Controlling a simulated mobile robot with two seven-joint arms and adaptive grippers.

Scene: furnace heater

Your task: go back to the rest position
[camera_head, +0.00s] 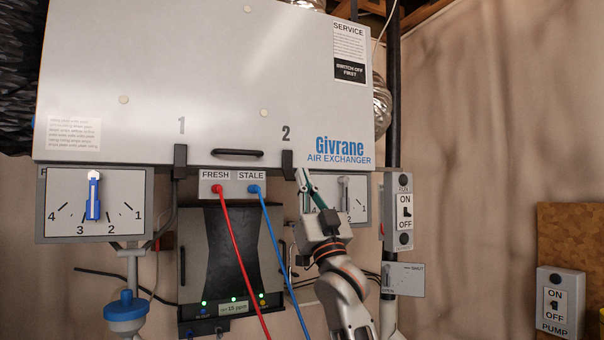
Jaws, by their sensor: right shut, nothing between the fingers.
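My right gripper (306,182) is raised at the centre right, its arm coming up from the bottom. It is shut with nothing in it. Its fingertips are just below and right of the black latch marked 2 (287,163); I cannot tell whether they touch anything. It partly covers the right dial (357,195). The grey air exchanger (215,80) hangs above it, with its front cover down. My left gripper is not in view.
A red hose (234,240) and a blue hose (277,240) hang left of my right arm, from the FRESH and STALE ports. A RUN switch (404,212) and a grey plate (408,279) are close on its right. Open wall lies further right, before the PUMP switch (556,303).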

